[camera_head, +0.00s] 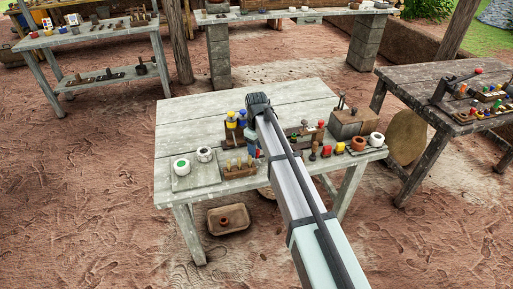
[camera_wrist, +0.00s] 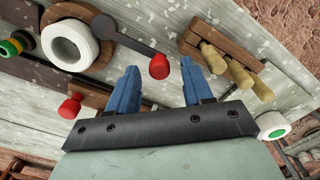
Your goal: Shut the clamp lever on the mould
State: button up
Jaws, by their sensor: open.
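The clamp lever (camera_wrist: 130,46) shows in the wrist view as a dark arm running from a round pivot to a red knob (camera_wrist: 158,66). Beside the pivot, a thick white ring (camera_wrist: 70,45), apparently the mould, sits on a brown wooden base (camera_wrist: 47,16). My gripper (camera_wrist: 160,67) is open, its two blue fingers apart. The red knob appears in line with the gap between the fingertips; I cannot tell whether it touches either finger. In the head view my arm hides most of the mould and lever.
A rack of wooden-handled tools (camera_wrist: 228,65) stands close to the right finger. Another red knob (camera_wrist: 70,107) lies left of the gripper. Pots and a wooden box (camera_head: 352,124) line the right of the table (camera_head: 190,112). The table's far left is clear.

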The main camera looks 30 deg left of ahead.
jog(key=shift+c, duration=0.4)
grip_shut()
dwell(0.4)
